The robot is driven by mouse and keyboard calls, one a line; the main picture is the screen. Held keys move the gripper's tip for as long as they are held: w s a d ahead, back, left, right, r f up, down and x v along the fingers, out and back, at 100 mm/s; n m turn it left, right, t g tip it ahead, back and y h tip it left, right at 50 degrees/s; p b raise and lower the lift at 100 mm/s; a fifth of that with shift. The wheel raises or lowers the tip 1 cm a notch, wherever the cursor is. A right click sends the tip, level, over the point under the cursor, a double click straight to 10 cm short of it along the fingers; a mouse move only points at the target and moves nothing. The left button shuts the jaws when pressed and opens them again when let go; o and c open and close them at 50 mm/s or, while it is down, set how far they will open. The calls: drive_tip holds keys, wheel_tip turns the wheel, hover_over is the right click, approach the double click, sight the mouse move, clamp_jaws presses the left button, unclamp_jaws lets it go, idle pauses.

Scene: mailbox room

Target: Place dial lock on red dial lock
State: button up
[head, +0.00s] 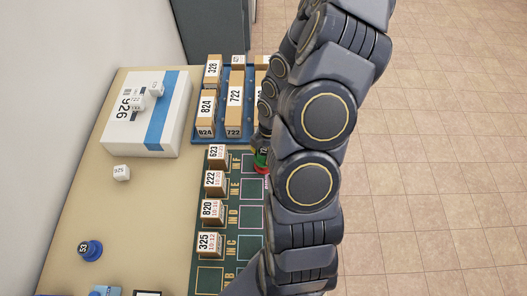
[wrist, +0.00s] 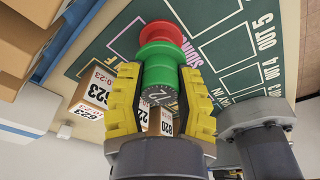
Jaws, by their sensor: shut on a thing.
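In the wrist view my gripper (wrist: 158,100) has its yellow-padded fingers closed around a green dial lock (wrist: 160,66). The red dial lock (wrist: 162,35) is directly beyond the green one, on the dark green mat (wrist: 238,37). The two look lined up and very close; I cannot tell for sure whether they touch. In the head view the green dial lock (head: 262,156) and the red dial lock (head: 262,170) show only as small patches at the left edge of my arm. My fingers are mostly hidden there.
Small numbered boxes (head: 211,213) stand in a column on the mat's left side. A blue tray (head: 223,139) with taller cartons lies behind. A large white box (head: 148,135), a white cube (head: 121,172) and a blue dial lock (head: 90,250) are at left.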

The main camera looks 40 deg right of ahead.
drive_tip(key=o, duration=1)
drive_tip(key=shift+f, duration=0.1)
wheel_tip(320, 180, up, 12)
drive_tip(key=d, duration=0.2)
drive_tip(key=s+a+r+m+g+h, duration=0.1)
drive_tip(key=s+a+r+m, duration=0.1)
drive_tip(key=a+r+m, duration=0.5)
drive_tip(key=shift+s+a+r+m+g+h, duration=0.15)
drive_tip(key=shift+s+a+r+m, duration=1)
drive_tip(key=shift+s+a+m, duration=0.8)
drive_tip(key=shift+s+a+r+m+g+h, duration=0.1)
drive_tip(key=shift+s+a+r+m, duration=1.25)
drive_tip(key=shift+a, duration=0.8)
drive_tip(key=shift+s+a+r+m+g+h, duration=0.15)
drive_tip(key=shift+s+a+r+m, duration=0.8)
drive_tip(key=shift+s+a+m, duration=1)
drive_tip(key=shift+w+a+m, duration=0.1)
drive_tip(key=shift+w+m, duration=0.1)
drive_tip(key=shift+m, duration=0.05)
